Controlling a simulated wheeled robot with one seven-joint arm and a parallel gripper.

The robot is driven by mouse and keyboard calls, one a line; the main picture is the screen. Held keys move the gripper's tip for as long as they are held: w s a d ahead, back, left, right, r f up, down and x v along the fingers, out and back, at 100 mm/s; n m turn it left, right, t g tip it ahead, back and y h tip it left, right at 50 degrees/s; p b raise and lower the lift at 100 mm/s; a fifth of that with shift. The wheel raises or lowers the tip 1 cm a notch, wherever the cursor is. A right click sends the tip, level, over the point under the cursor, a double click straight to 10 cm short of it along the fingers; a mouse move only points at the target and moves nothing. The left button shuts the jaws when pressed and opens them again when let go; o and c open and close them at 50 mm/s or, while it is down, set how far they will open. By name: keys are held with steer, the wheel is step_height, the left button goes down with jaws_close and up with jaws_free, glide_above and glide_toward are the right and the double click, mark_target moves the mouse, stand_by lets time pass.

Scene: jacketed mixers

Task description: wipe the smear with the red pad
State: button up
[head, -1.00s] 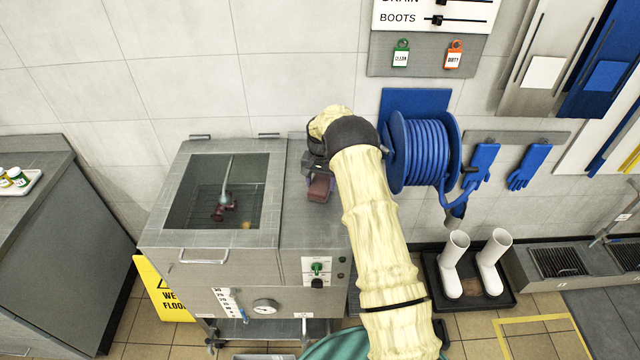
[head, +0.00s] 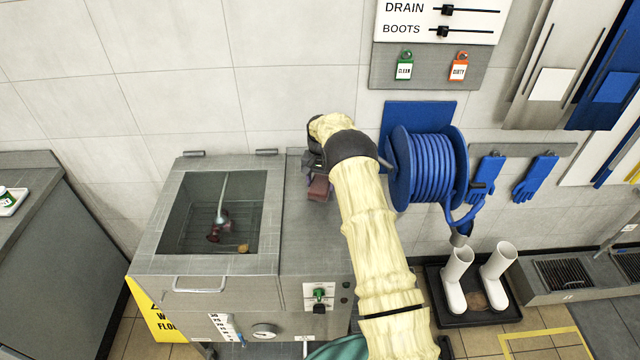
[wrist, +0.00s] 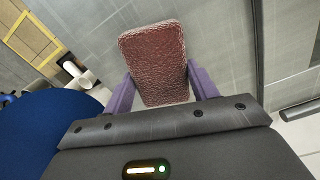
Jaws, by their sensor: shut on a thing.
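A dark red pad (wrist: 155,60) is held between the two purple fingers of my gripper (wrist: 160,88), which is shut on it. In the head view the pad (head: 319,189) shows below my gripper (head: 310,178), over the flat steel top beside the open tank. I cannot tell whether the pad touches the steel. No smear stands out clearly on the steel; my arm hides part of that top.
A blue hose reel (head: 430,165) is close right of my arm. White boots (head: 457,278) stand on a dark tray.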

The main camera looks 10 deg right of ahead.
steer(key=shift+w+r, duration=0.25)
steer(key=shift+r, duration=0.75)
steer(key=shift+s+r+p, duration=0.25)
steer(key=shift+r+p, duration=0.15)
steer(key=shift+r, duration=0.2)
steer(key=shift+s+r+p, duration=0.25)
steer(key=shift+r+p, duration=0.1)
steer(key=shift+r, duration=0.2)
steer(key=shift+w+r+p, duration=0.1)
steer(key=shift+r+p, duration=0.85)
steer(key=shift+r, duration=0.95)
